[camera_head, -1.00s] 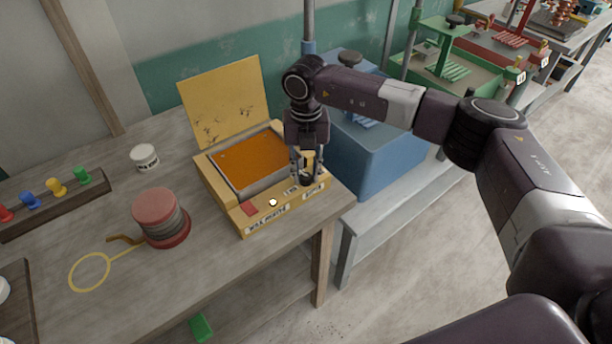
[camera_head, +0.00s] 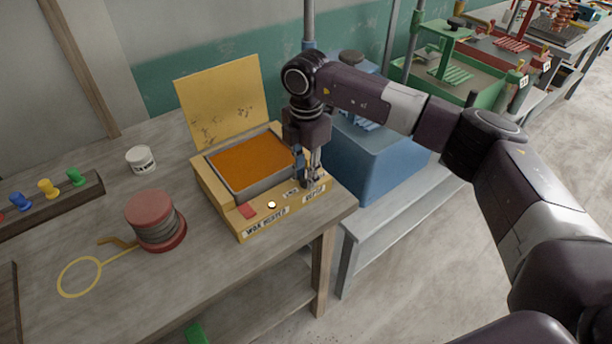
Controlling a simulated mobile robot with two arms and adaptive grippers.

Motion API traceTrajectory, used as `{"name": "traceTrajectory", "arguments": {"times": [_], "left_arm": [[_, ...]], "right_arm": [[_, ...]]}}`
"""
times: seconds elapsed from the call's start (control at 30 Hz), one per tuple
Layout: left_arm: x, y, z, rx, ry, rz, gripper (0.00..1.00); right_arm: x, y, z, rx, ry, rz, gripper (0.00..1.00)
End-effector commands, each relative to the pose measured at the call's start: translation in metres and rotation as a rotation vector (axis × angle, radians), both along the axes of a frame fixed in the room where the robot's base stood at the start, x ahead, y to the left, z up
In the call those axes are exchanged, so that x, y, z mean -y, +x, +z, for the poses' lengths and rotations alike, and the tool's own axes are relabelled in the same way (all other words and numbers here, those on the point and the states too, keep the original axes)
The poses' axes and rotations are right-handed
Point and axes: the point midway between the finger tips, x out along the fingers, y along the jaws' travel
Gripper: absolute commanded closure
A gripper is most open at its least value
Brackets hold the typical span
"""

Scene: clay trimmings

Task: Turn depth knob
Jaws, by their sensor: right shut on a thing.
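A yellow box with an open lid, labelled as a wax heater (camera_head: 222,204), stands on the workbench with an orange-filled pan (camera_head: 250,163) in its top. My right gripper (camera_head: 311,183) points down at the box's front right corner, beside the small labels. It is shut on a small knob there, which the fingers mostly hide. A small round pale button or light (camera_head: 271,205) and a red patch (camera_head: 247,211) sit on the box's front part. My left gripper is not in view.
A red-topped spool (camera_head: 155,221), a white labelled jar (camera_head: 141,159) and a rack of coloured pegs (camera_head: 45,207) are on the wooden bench (camera_head: 180,290). A blue box machine (camera_head: 375,165) stands close right of my gripper. A yellow wire loop (camera_head: 80,277) lies at the left.

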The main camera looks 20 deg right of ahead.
Motion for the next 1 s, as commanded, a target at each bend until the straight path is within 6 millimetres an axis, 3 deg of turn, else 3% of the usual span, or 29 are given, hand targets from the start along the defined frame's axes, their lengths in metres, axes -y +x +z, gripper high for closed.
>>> {"name": "traceTrajectory", "arguments": {"times": [0.6, 1.0], "left_arm": [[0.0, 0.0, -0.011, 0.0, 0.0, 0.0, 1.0], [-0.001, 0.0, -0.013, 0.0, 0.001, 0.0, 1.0]], "right_arm": [[0.001, 0.003, 0.003, 0.009, 0.001, -0.569, 1.0], [0.002, 0.003, 0.003, 0.01, 0.001, -0.793, 1.0]]}}
